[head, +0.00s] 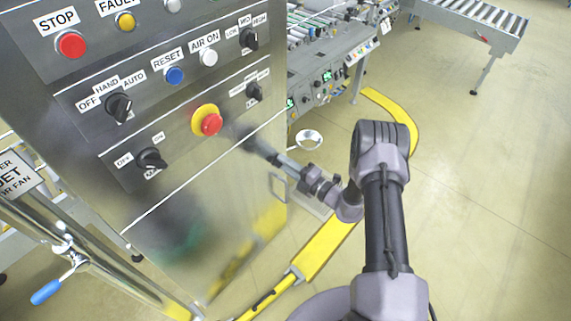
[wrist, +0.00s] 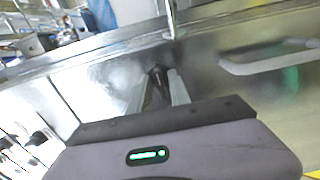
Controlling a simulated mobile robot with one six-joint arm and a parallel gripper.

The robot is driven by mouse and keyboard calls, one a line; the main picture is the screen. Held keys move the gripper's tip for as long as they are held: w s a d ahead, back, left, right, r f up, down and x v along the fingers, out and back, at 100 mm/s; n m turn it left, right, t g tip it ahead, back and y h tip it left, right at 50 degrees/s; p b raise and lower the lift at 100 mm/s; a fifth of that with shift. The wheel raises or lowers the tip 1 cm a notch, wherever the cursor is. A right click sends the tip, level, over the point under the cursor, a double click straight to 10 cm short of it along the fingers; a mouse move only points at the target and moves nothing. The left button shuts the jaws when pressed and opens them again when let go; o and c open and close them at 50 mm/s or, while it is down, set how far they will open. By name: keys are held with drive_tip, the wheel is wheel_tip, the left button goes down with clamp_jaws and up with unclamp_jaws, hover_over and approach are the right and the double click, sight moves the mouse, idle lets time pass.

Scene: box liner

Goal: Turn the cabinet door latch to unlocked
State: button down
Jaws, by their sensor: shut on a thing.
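The steel control cabinet (head: 190,190) fills the left of the head view. My gripper (head: 262,150) reaches its front panel from the right, below the small lower-right selector. In the wrist view, my gripper's two fingers (wrist: 158,88) close around a small dark piece (wrist: 156,72) on the steel panel, which I take to be the door latch. The fingers hide most of it, so its turned position cannot be told. The door handle (head: 278,187) is a bare metal loop beside my gripper; it also shows in the wrist view (wrist: 270,56).
Above the door are a red-and-yellow emergency stop (head: 209,121), black selectors (head: 118,106) and several push buttons. A pipe with a blue-handled valve (head: 47,291) stands at lower left. Yellow floor rails (head: 322,250) lie near the cabinet. Open floor (head: 490,180) is at right.

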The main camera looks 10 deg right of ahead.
drive_tip(key=c, duration=1.5)
unclamp_jaws()
drive_tip(key=p+v, duration=0.3)
drive_tip(key=v, duration=1.4)
drive_tip(key=shift+s+d+p, duration=0.1)
drive_tip(key=shift+s+p, duration=0.05)
drive_tip(key=shift+p, duration=0.25)
drive_tip(key=shift+r, duration=0.1)
